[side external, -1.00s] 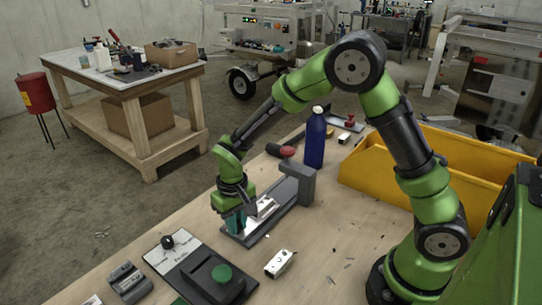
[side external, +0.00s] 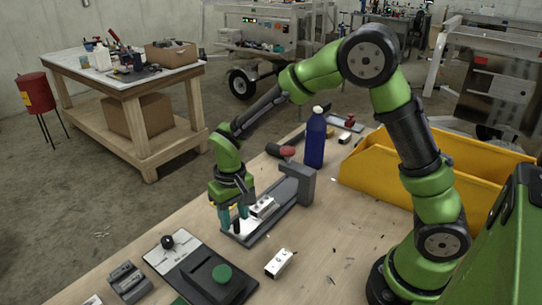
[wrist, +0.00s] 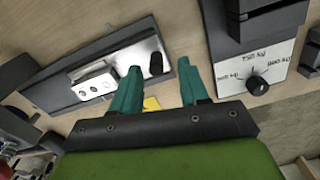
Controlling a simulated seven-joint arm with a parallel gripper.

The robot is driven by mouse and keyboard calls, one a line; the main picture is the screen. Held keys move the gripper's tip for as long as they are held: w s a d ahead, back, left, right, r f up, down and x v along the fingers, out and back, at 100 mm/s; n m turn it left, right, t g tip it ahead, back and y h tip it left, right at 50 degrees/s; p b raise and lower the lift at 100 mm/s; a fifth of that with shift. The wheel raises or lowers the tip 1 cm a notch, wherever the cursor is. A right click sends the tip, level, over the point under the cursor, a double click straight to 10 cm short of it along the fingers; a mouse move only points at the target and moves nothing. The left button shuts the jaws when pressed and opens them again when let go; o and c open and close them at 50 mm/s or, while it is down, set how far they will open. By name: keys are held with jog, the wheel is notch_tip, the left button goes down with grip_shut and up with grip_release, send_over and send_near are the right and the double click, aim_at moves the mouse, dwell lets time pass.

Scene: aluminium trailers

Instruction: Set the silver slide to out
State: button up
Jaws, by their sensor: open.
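A long grey fixture (side external: 285,207) lies on the workbench. A bright silver slide plate (wrist: 138,58) sits in its near end, with a dark upright knob (wrist: 156,64) on it. A white block with dark holes (wrist: 93,88) sits beside the plate; it also shows in the side view (side external: 262,207). My gripper (side external: 235,213) is over the near end of the fixture, its teal fingers pointing down. In the wrist view the fingers (wrist: 158,67) are spread and empty, with the knob between their tips in the picture. I cannot tell whether they touch it.
A dial panel with a black knob (wrist: 258,86) lies close by, next to a dark box with a green button (side external: 221,274). A blue bottle (side external: 315,138) stands behind the fixture. A yellow bin (side external: 395,185) is at right. A loose white block (side external: 280,263) lies in front.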

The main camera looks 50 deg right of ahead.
notch_tip(320, 180, up, 14)
dwell(0.3)
jog(key=s+d+r+m+t+y, duration=0.1)
jog(key=s+d+r+t, duration=0.1)
jog(key=s, duration=0.6)
jog(key=s+d+r+t+y, duration=0.1)
jog(key=s+d+r+t, duration=0.2)
jog(key=s+t, duration=0.2)
jog(key=s, duration=0.3)
jog(key=shift+s+d+m, duration=0.2)
jog(key=shift+d+m, duration=0.15)
jog(key=shift+m, duration=0.05)
